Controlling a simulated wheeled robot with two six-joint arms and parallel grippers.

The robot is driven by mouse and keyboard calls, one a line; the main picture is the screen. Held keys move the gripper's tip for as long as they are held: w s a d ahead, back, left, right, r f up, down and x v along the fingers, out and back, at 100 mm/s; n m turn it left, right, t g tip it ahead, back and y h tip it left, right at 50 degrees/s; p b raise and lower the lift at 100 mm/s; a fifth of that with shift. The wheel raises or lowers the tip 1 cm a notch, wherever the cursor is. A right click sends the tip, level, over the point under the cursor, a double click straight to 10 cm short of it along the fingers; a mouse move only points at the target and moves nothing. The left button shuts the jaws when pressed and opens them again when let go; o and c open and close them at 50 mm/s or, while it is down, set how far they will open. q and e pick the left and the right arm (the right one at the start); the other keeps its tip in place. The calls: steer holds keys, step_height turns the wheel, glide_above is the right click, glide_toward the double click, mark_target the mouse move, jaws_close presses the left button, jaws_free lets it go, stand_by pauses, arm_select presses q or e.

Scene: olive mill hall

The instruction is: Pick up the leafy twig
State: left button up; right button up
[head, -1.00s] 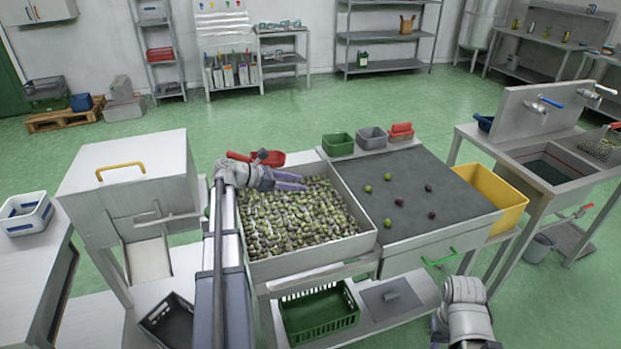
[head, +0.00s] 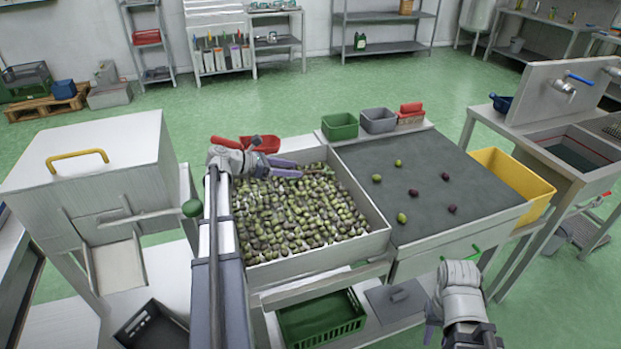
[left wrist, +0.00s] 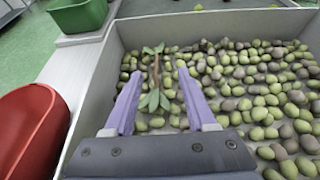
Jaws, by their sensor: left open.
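The leafy twig (left wrist: 155,80) lies on the olives in the grey bin, near its far wall. It has a brown stem and green leaves at both ends. In the left wrist view it shows between the two purple fingers of my left gripper (left wrist: 160,75), which are apart and empty. In the head view my left gripper (head: 300,169) reaches over the bin's far left part; the twig is small and hard to make out at its tips. My right gripper (head: 472,338) is at the bottom edge, its fingers not clearly seen.
The olive bin (head: 378,238) has raised walls. A red scoop (left wrist: 30,125) lies left of my left gripper. A dark sorting surface (head: 440,195) with several loose olives adjoins on the right, with green (head: 340,127) and grey (head: 378,121) tubs behind it.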

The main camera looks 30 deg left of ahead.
mark_target(310, 172)
arm_select(q)
steer(key=shift+w+f, duration=0.1)
steer(key=shift+f, duration=0.1)
steer(key=shift+b+x, duration=0.5)
steer(key=shift+x, duration=0.6)
steer(key=shift+w+d+f, duration=0.1)
steer(key=shift+w, duration=0.05)
steer(key=x, duration=0.1)
steer(key=b+x, duration=0.1)
steer(key=x, duration=0.1)
steer(key=b+x, duration=0.1)
steer(key=shift+w+f, duration=0.35)
steer(key=shift+f, duration=0.05)
steer(key=shift+w, duration=0.15)
jaws_close()
